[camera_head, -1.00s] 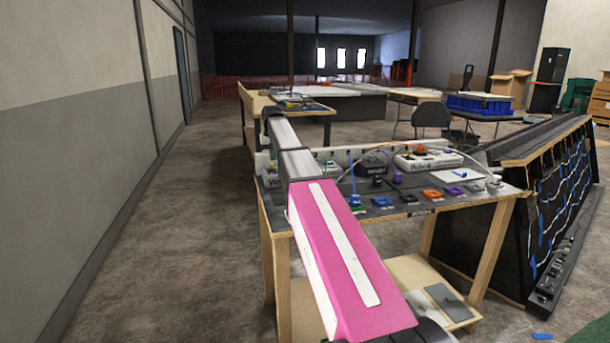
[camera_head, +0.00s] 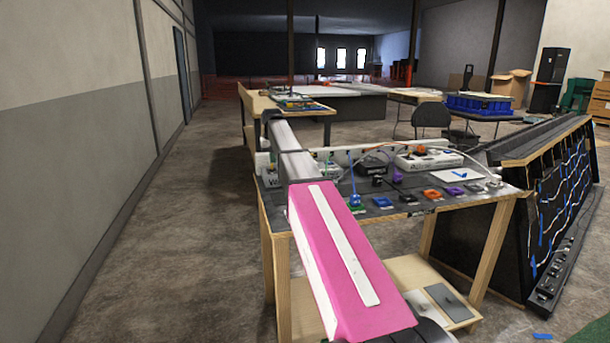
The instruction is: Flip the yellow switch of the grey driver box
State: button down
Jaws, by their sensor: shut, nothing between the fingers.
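The console table (camera_head: 440,208) stands ahead with a dark top full of small electronics. A light grey box (camera_head: 428,159) with an orange-red part on top sits at its back right. A dark box (camera_head: 372,166) sits to its left, and another box (camera_head: 272,181) at the left end is partly covered by my arm. I cannot tell which is the grey driver box, and no yellow switch can be made out.
Several coloured blocks, such as a blue one (camera_head: 382,202) and an orange one (camera_head: 432,193), line the table's front edge. Thin cables arch over the top. A black panel with blue cables (camera_head: 555,205) leans at right. The floor at left (camera_head: 180,250) is clear.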

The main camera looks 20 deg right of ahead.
jog(key=shift+f, duration=0.8)
jog(key=shift+w, duration=0.65)
jog(key=shift+w+f, duration=0.2)
jog(key=shift+w, duration=0.3)
jog(key=shift+s+r, duration=0.1)
jog(key=shift+s, duration=0.05)
notch_tip(320, 180, up, 7)
jog(key=shift+r, duration=0.15)
dwell(0.8)
jog(key=shift+s, duration=0.2)
